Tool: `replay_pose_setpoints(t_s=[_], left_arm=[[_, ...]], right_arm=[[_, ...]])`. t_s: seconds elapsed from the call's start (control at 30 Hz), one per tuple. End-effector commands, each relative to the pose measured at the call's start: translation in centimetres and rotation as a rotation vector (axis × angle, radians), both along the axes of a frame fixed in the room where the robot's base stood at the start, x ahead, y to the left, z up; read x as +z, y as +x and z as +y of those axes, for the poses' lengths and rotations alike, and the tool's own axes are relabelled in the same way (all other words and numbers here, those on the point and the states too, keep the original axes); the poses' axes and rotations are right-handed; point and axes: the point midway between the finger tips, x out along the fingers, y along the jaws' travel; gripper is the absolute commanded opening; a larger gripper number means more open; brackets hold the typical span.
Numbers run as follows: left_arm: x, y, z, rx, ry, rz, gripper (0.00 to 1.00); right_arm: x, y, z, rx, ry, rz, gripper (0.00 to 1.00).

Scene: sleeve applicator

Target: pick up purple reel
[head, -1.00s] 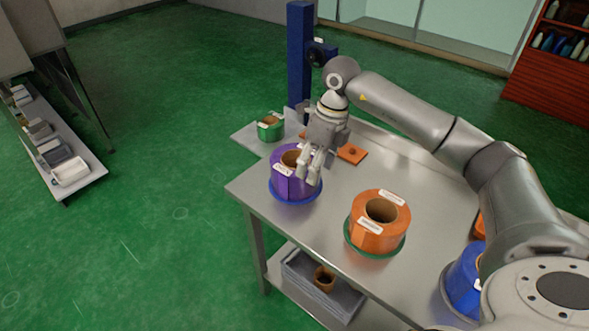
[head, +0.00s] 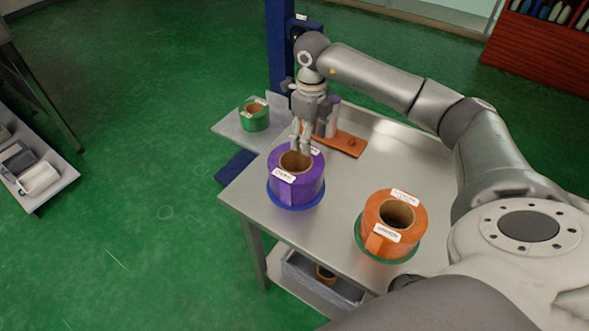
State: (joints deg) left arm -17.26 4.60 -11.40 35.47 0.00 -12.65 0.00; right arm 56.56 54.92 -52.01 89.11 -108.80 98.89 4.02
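The purple reel (head: 308,187) stands upright on a blue round base at the near left corner of the metal table (head: 333,226). It has white labels and a brown hollow core. My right gripper (head: 301,150) comes down from above, its fingertips at the far side of the reel's top, by the core opening. The fingers look close together; whether they are around the reel's wall or just above it is hard to see. The reel rests on its base. My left gripper is not in view.
An orange reel (head: 378,243) on a green base stands to the right. A green reel (head: 254,120) sits on a side plate beyond the purple reel. A blue column (head: 280,60) and an orange plate (head: 349,145) are behind my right gripper. Bare tabletop lies between the reels.

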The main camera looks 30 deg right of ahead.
Motion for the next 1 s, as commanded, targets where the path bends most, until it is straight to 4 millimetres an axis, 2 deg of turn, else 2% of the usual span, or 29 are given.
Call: replay_pose_setpoints(t_s=[0.1, 0.2, 0.33, 0.5, 0.6, 0.8, 1.0], left_arm=[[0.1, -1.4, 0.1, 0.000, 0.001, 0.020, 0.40], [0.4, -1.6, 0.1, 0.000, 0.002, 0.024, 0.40], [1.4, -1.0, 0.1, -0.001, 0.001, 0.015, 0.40], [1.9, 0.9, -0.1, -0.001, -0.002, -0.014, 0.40], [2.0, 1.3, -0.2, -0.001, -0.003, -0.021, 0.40], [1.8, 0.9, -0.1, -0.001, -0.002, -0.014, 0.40], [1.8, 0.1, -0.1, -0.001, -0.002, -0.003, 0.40]], right_arm=[[-0.9, 0.0, 0.0, 0.000, 0.000, 0.000, 0.56], [-1.6, 0.1, 0.0, 0.000, 0.000, 0.001, 0.56], [-3.5, 0.3, 0.1, 0.000, 0.000, 0.004, 0.56], [-5.7, 0.4, 0.1, 0.000, 0.000, 0.001, 0.56], [-6.3, 0.5, 0.1, 0.001, -0.001, -0.001, 0.56], [-6.3, 0.5, 0.1, 0.001, 0.000, -0.002, 0.56], [-6.3, 0.5, 0.1, 0.001, 0.000, -0.002, 0.30]])
